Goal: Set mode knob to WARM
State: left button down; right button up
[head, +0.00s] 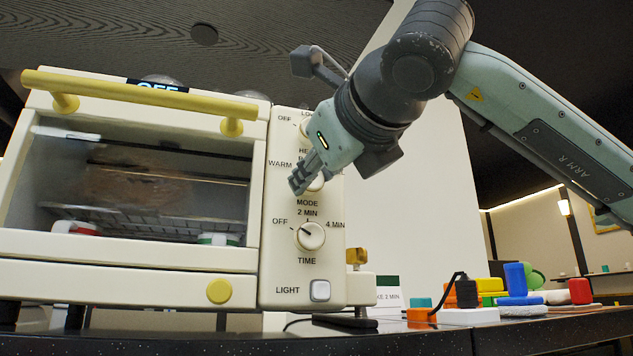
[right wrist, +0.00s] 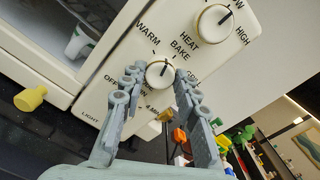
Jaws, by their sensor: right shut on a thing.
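The cream oven (head: 130,275) stands on the left in the head view, with a control panel on its right side. The mode knob (head: 317,184) is partly hidden by my right gripper (head: 304,180). The right wrist view shows the round, pale mode knob (right wrist: 159,74) between the two fingers of my right gripper (right wrist: 160,80), which is shut on it. The WARM label (right wrist: 148,35) is printed to the upper left of the knob and BAKE above it. The knob's dark mark seems to point toward the BAKE side, away from WARM. My left gripper is not in view.
The heat knob (right wrist: 213,23) is above the mode knob and the time knob (head: 310,236) below it. A light button (head: 320,290) is at the panel's bottom. A yellow handle (head: 140,92) crosses the door's top. Coloured blocks (head: 515,280) lie on the counter to the right.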

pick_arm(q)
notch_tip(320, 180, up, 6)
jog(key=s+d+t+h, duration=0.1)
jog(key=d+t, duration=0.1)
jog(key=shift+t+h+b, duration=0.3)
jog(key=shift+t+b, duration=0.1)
pick_arm(e)
jog(key=shift+n, duration=4.1)
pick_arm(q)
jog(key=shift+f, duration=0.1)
pick_arm(e)
jog(key=o, duration=1.1)
jog(key=shift+o, duration=0.2)
jog(key=v, duration=1.2)
